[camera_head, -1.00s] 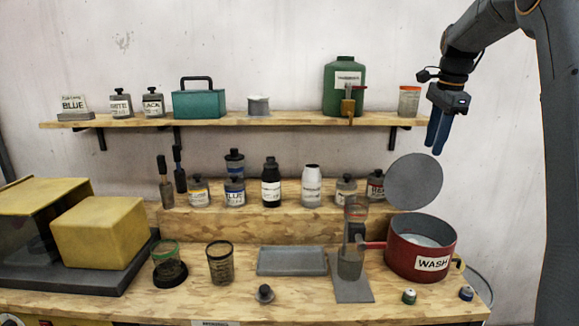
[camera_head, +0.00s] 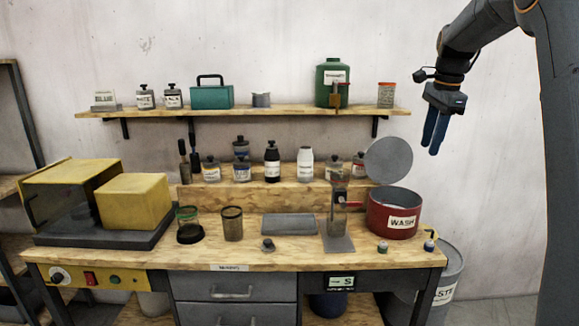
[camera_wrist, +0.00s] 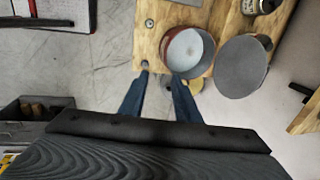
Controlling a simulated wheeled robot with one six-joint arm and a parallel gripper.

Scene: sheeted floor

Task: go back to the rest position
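My gripper (camera_head: 434,133) hangs at the upper right in the head view, to the right of the shelf end, in front of the bare wall. Its two blue fingers point down. In the wrist view the blue fingers (camera_wrist: 158,92) stand apart with nothing between them. Beyond their tips the wrist view shows the edge of the wooden workbench (camera_wrist: 148,25), the wash pot and the floor. My gripper touches nothing that I can see.
The workbench (camera_head: 110,256) carries a red WASH pot (camera_head: 380,218) with a raised grey lid (camera_head: 389,160), jars and a yellow machine (camera_head: 133,200). The wooden shelf (camera_head: 290,112) is above. A grey waste bin (camera_head: 452,270) stands at the bench's right end.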

